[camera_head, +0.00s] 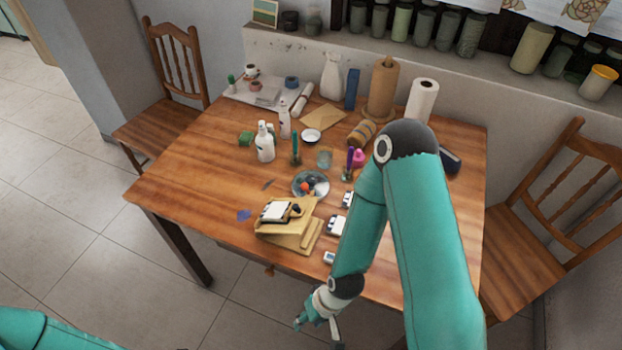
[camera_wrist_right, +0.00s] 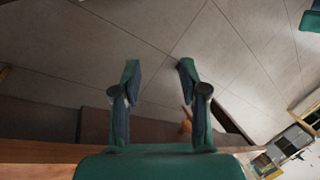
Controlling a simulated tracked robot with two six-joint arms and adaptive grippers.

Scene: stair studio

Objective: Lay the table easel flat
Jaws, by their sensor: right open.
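The table easel (camera_head: 304,238) is a pale wooden stand near the front edge of the table (camera_head: 205,165). A small white panel with a dark edge (camera_head: 275,212) rests on its upper part, which looks low and slightly sloped; the exact tilt is hard to tell. My right gripper (camera_head: 318,328) is past the table's front edge, below and right of the easel in the head view. In the right wrist view the right gripper (camera_wrist_right: 159,68) is open, with nothing between its fingers. My left gripper is out of view.
A metal dish (camera_head: 311,183) stands behind the easel, with bottles and jars beyond. Small white-topped items (camera_head: 337,225) lie right of it. A blue scrap (camera_head: 244,214) lies left. Chairs (camera_head: 170,85) flank the table. The floor (camera_head: 80,220) in front is clear.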

